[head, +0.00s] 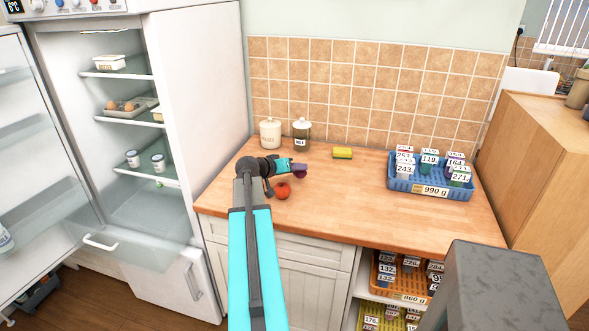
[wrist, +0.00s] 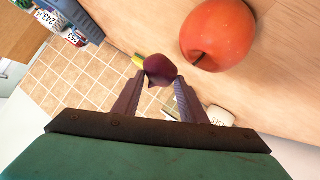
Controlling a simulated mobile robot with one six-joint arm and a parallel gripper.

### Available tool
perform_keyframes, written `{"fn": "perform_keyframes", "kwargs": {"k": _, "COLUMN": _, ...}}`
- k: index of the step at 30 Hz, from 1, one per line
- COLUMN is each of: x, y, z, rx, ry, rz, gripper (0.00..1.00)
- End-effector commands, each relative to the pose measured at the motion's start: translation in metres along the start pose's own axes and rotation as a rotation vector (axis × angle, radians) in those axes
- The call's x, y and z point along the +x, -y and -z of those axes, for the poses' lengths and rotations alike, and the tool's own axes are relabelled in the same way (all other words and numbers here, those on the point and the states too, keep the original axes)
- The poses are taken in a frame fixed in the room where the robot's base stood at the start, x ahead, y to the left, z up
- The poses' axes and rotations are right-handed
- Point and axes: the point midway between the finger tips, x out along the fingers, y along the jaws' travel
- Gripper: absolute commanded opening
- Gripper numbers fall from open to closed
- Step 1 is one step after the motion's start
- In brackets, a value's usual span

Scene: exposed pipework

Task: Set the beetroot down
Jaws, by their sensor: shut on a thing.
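The beetroot (wrist: 160,69) is small, round and dark purple. My gripper (wrist: 161,78) is shut on it, with one finger on each side, in the wrist view. In the head view my gripper (head: 300,170) reaches over the wooden counter (head: 350,205), and the beetroot (head: 301,174) shows at its tip. I cannot tell whether the beetroot touches the counter. A red tomato or apple (head: 283,190) sits on the counter just in front of my gripper; it also shows large in the wrist view (wrist: 218,36).
Two lidded jars, one cream (head: 270,133) and one dark (head: 302,134), and a yellow sponge (head: 342,153) stand near the tiled wall. A blue crate (head: 430,189) of labelled containers is at the right. The counter's middle is clear. An open fridge (head: 125,110) stands left.

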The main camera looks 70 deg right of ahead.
Motion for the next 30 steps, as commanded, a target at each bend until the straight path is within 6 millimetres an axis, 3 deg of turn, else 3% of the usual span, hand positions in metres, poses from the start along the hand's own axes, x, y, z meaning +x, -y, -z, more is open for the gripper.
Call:
{"fn": "perform_keyframes", "kwargs": {"k": 12, "x": 0.031, "y": 0.019, "z": 0.026, "rx": 0.0, "ry": 0.0, "rz": -0.001, "gripper": 0.03}}
{"fn": "perform_keyframes", "kwargs": {"k": 30, "x": 0.037, "y": 0.023, "z": 0.025, "rx": -0.001, "ry": 0.0, "rz": -0.001, "gripper": 0.03}}
